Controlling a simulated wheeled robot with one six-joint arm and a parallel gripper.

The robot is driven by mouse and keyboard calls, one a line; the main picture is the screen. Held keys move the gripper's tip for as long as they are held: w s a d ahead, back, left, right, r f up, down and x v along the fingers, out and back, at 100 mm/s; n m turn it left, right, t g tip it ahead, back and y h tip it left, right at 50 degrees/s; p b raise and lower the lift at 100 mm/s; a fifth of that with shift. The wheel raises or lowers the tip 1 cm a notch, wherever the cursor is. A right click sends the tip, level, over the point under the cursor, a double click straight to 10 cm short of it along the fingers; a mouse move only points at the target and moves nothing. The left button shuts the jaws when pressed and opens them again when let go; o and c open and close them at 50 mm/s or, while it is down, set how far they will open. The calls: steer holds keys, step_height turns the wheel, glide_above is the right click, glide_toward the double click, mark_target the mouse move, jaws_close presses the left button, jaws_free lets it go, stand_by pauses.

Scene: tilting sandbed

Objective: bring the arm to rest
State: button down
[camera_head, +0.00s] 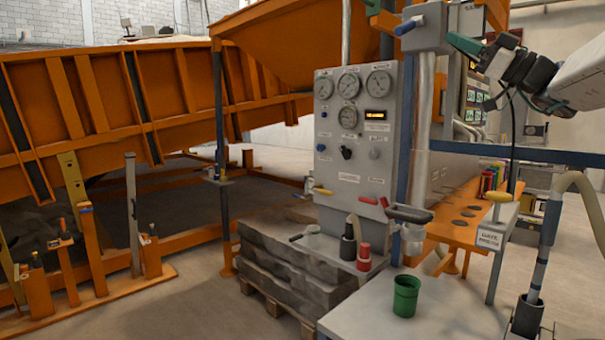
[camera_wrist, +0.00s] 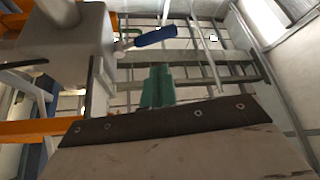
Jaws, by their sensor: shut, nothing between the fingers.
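My gripper (camera_head: 463,44) is at the upper right of the head view, on my raised arm, with green fingertips pointing left. It is beside a grey box (camera_head: 421,28) with a blue-handled lever, apparently close to it in the picture; the exact gap is unclear. In the wrist view my gripper (camera_wrist: 158,86) shows as two green fingers side by side, shut, with nothing seen between them. The blue handle (camera_wrist: 155,37) is above and just left of the fingers there.
A gauge panel (camera_head: 352,140) stands at the centre. A green cup (camera_head: 406,296) is on the grey table (camera_head: 460,312) at the lower right. A blue rail (camera_head: 510,153) crosses below my arm. The orange sandbed (camera_head: 120,100) fills the left. Open floor (camera_head: 205,312) shows in front.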

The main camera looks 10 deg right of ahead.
steer(key=s+a+f+m+g+h, duration=0.1)
steer(key=a+f+m+g+h, duration=0.2)
steer(key=f, duration=0.5)
steer(key=s+a+f+m+g+h, duration=0.2)
steer(key=a+f+m, duration=0.1)
steer(key=f+m, duration=0.4)
steer(key=s+a+f+m+g+h, duration=0.1)
steer(key=a+f+m+g+h, duration=0.2)
steer(key=f, duration=0.6)
steer(key=s+a+f+g+h, duration=0.2)
steer(key=s+f+g+h, duration=0.1)
steer(key=s+f, duration=0.7)
steer(key=s+a+f+g+h, duration=0.3)
steer(key=s+f+h, duration=0.3)
steer(key=s+f, duration=0.5)
steer(key=s, duration=0.6)
steer(key=shift+a+f+m+h, duration=0.15)
steer(key=shift+a+m+h, duration=0.15)
steer(key=shift+m, duration=0.1)
